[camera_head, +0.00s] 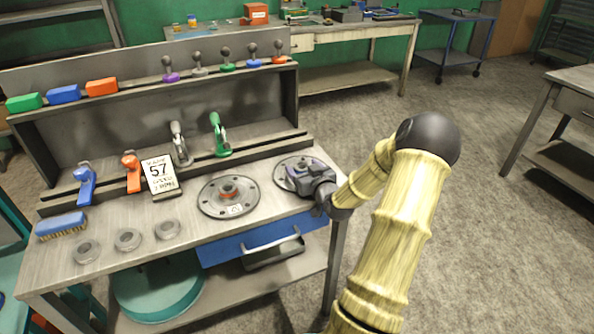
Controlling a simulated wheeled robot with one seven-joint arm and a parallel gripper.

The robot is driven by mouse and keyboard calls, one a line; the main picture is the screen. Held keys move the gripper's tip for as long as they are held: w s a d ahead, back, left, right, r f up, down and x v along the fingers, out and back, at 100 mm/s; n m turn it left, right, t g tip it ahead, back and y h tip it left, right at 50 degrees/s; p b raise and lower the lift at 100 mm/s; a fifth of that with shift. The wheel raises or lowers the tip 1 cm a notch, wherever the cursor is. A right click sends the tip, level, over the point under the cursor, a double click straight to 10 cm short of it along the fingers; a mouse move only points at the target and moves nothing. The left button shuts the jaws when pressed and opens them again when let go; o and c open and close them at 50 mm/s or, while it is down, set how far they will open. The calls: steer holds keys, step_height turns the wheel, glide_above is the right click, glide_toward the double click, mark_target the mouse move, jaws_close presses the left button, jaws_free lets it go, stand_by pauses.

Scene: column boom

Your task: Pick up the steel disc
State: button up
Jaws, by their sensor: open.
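Two large round steel discs with holes around their rims lie on the workbench (200,233). The left disc (212,206) has an orange-red ring at its centre and a small white label near its front edge. The right disc (284,164) is partly hidden by my gripper (298,180), which is over it at the bench's right end. My gripper is open; the fingertips are small and dark here, and I cannot tell whether they touch the disc. Three small grey round pieces (127,239) lie in a row at the front left.
Blue, orange, grey and green clamp-like tools line the back ledge. A blue brush (61,225) lies at the left. A blue drawer (230,248) is under the bench top. Open floor (490,230) lies to the right.

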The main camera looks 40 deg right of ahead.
steer(key=shift+s+a+r, duration=0.1)
steer(key=shift+s+a, duration=0.05)
steer(key=shift+s, duration=0.05)
steer(key=c, duration=1.3)
steer(key=shift+w+r, duration=0.1)
steer(key=shift+w, duration=0.05)
steer(key=shift+c, duration=1.1)
steer(key=shift+r, duration=0.1)
steer(key=v, duration=0.4)
steer(key=f+v, duration=0.1)
steer(key=v, duration=0.4)
steer(key=f+b+v, duration=0.1)
steer(key=v, duration=0.4)
steer(key=shift+s+f, duration=0.1)
steer(key=shift+s, duration=0.25)
jaws_close()
steer(key=p, duration=0.3)
steer(key=shift+s+r, duration=0.3)
steer(key=shift+s+p, duration=0.1)
steer(key=shift+p, duration=0.75)
